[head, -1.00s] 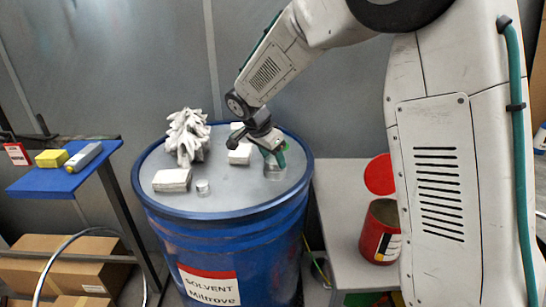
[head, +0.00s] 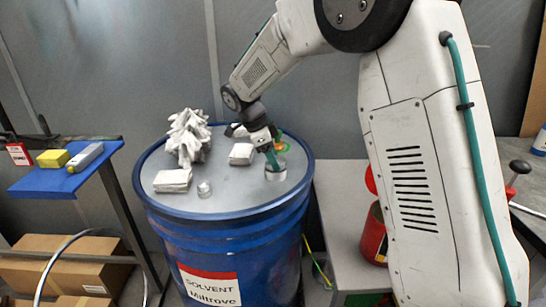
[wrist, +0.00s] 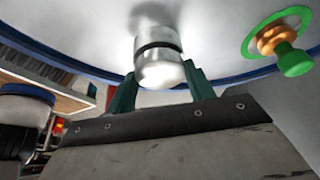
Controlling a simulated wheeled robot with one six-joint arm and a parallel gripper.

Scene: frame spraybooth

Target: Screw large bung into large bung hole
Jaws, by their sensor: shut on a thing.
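The large bung (wrist: 160,70) is a shiny silver cylinder between the green fingers of my gripper (wrist: 161,84) in the wrist view. A dark band runs around it, with more silver metal above toward the lid. In the head view my gripper (head: 272,158) is over the right part of the blue drum's grey lid (head: 232,190), shut on the bung. A raised silver collar (head: 275,175), seemingly the large bung hole, stands right below the fingers. The fingers partly hide the bung, and I cannot tell whether its thread sits inside the collar.
A green and brass fitting (wrist: 285,45) is close beside the bung. The lid also holds a crumpled white rag (head: 188,138), folded white cloths (head: 172,180) and a small metal piece (head: 204,188). A red can (head: 374,236) stands on the side bench.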

